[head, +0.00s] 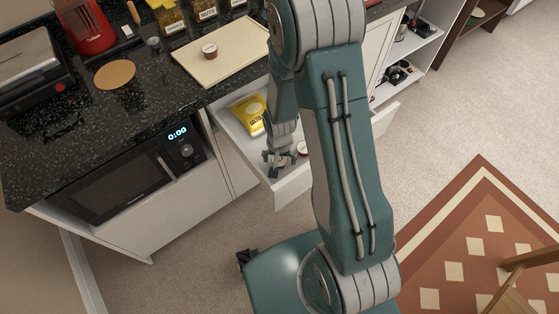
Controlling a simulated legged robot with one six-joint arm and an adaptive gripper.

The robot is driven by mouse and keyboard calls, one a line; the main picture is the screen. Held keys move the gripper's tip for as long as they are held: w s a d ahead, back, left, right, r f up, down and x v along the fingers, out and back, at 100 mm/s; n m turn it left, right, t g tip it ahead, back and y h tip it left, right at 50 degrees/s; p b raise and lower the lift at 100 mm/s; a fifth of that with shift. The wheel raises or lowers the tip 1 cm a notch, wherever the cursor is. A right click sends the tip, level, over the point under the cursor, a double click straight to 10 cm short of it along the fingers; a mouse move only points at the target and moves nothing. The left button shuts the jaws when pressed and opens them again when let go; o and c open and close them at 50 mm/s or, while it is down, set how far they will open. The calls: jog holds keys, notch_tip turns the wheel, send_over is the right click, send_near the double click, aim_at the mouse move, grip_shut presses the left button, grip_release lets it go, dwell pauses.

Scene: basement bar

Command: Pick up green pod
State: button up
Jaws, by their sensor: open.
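I cannot make out a green pod in the head view. A small round brown pod-like item with a pale top (209,51) sits on the light cutting board (235,62) on the counter. A small red-and-white round item (302,148) lies in the open drawer (287,187), partly behind my arm. My gripper (279,166) is open and points down at the drawer's front part, just left of that item. Whether it touches anything is too small to tell. My arm hides the right part of the drawer.
A yellow bag (249,115) lies at the drawer's left. The dark counter holds a toaster (33,72), a red appliance (88,27), a round cork mat (115,74) and jars (169,17). A microwave (127,181) sits below. Carpet in front is open.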

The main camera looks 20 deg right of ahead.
jog(key=shift+f, duration=0.1)
jog(key=shift+c, duration=0.3)
jog(key=c, duration=0.7)
